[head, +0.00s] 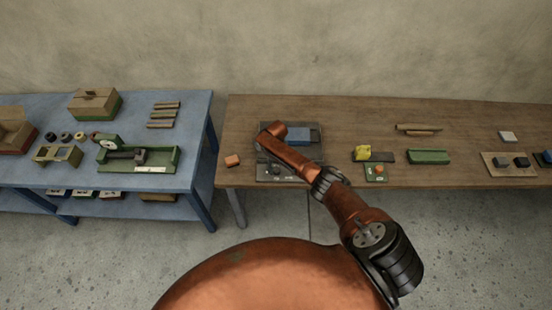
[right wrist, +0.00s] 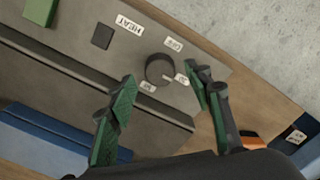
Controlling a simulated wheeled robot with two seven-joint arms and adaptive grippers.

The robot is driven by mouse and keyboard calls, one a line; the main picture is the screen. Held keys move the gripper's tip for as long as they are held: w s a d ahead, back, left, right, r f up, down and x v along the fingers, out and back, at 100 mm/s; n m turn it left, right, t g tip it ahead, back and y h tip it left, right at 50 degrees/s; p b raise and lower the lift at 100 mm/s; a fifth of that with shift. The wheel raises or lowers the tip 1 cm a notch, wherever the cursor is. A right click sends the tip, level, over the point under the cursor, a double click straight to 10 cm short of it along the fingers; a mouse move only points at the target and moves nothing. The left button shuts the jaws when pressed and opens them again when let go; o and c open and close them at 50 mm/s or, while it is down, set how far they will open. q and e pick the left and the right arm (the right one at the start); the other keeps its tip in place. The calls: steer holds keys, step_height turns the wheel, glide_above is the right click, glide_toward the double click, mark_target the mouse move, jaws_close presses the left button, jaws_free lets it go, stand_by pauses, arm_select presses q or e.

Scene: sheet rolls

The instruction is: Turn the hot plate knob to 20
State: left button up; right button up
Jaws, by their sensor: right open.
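The grey hot plate (head: 302,174) lies on the brown wooden table, partly hidden under my right arm. In the right wrist view, its slanted front panel (right wrist: 60,40) carries a round dark knob (right wrist: 160,69). Small white labels sit around the knob, too blurred to read surely, and a HEAT label (right wrist: 129,25) is beside it. My right gripper (right wrist: 160,78) is open, its green-padded fingers apart with the knob showing between them. Whether the fingers touch the knob cannot be told. In the head view, my right gripper is largely hidden by the arm. My left gripper is not in view.
A blue block (head: 298,134) rests on the hot plate. An orange block (head: 232,160) lies to its left on the wooden table (head: 240,120). A yellow item (head: 362,152) and a green tray (head: 428,157) are to the right. A blue table (head: 195,130) stands left.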

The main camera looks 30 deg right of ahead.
mark_target(276, 169)
step_height(276, 169, up, 10)
stand_by(0.4)
steer(key=shift+r, duration=0.1)
